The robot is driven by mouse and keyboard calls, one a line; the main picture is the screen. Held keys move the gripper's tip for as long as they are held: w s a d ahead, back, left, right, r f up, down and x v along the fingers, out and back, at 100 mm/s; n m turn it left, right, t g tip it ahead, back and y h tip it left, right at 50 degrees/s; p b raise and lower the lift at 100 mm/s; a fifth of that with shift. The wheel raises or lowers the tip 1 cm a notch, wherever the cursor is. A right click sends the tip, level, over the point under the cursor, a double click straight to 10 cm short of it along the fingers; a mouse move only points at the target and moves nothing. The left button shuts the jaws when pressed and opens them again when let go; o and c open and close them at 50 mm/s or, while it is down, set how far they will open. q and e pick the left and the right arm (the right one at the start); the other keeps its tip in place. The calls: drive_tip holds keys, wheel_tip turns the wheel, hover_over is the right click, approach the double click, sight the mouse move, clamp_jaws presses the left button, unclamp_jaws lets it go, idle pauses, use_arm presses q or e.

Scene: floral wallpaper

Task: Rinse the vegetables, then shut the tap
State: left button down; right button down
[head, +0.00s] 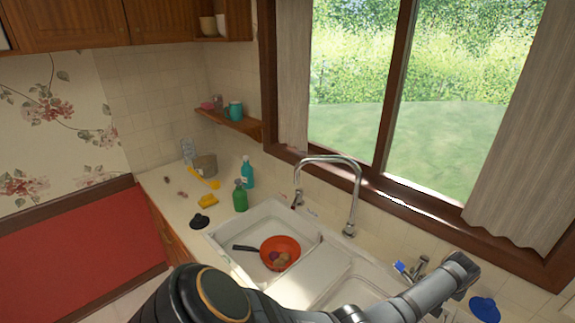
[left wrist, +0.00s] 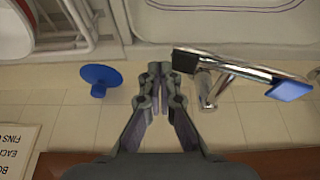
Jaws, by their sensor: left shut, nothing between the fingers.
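An orange strainer (head: 268,245) with a dark handle sits in the left basin of the white sink (head: 222,231). It holds a few vegetables, one reddish-purple (head: 274,255) and others brownish (head: 281,261). The curved chrome tap (head: 358,172) stands behind the sink. I see no water stream below its spout. A chrome fitting with a blue lever (head: 400,267) is at the right; it also shows in the left wrist view (left wrist: 288,90). My left gripper (left wrist: 154,72) is shut and empty, beside this fitting and apart from the blue lever. In the head view its fingers are mostly hidden by my arm.
A blue disc (head: 485,308) lies right of the fitting. Green (head: 240,197) and teal (head: 247,174) bottles, a yellow sponge (head: 207,201) and a black plug-like item (head: 200,221) stand left of the sink. The window wall closes off the back.

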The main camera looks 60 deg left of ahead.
use_arm(q)
drive_tip(key=shift+w+d+r, duration=0.1)
drive_tip(key=shift+w+d, duration=0.05)
drive_tip(key=shift+d, duration=0.45)
wheel_tip(320, 180, up, 7)
drive_tip(key=p, duration=0.4)
idle(0.5)
